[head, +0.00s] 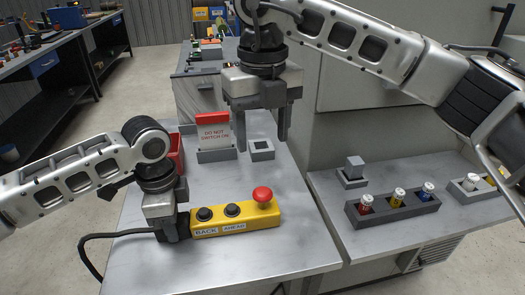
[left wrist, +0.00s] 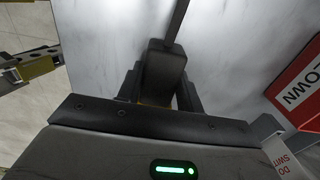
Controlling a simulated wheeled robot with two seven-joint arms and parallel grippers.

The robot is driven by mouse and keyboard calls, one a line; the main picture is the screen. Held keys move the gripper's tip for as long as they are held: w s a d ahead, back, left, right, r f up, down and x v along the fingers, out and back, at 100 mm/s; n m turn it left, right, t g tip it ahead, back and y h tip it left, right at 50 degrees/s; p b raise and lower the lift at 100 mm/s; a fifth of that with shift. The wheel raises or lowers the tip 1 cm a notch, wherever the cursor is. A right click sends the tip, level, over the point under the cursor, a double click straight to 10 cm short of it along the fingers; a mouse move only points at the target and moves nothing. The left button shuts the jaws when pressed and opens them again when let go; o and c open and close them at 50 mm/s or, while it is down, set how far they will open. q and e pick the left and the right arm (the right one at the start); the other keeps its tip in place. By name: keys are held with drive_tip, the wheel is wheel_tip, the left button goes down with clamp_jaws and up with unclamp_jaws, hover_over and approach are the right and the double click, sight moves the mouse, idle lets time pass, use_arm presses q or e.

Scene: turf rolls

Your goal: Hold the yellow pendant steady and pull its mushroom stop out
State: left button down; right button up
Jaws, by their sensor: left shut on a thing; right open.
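The yellow pendant (head: 235,221) lies on the grey bench top, with two black buttons labelled BACK and AHEAD. Its red mushroom stop (head: 262,194) stands up at the right end. My left gripper (head: 172,230) is shut on the pendant's left end, where the black cable leaves. In the left wrist view its fingers (left wrist: 160,92) sit either side of a dark grey end piece (left wrist: 165,68); most of the yellow body is hidden there. My right gripper (head: 262,140) is open and empty, fingers downward, above and behind the mushroom stop.
To the right, a lower bench holds a dark rack (head: 392,208) with coloured cylinders. Bench front is clear.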

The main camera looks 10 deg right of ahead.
drive_tip(key=shift+r, duration=0.35)
use_arm(q)
drive_tip(key=c, duration=0.8)
unclamp_jaws()
drive_tip(key=shift+c, duration=0.2)
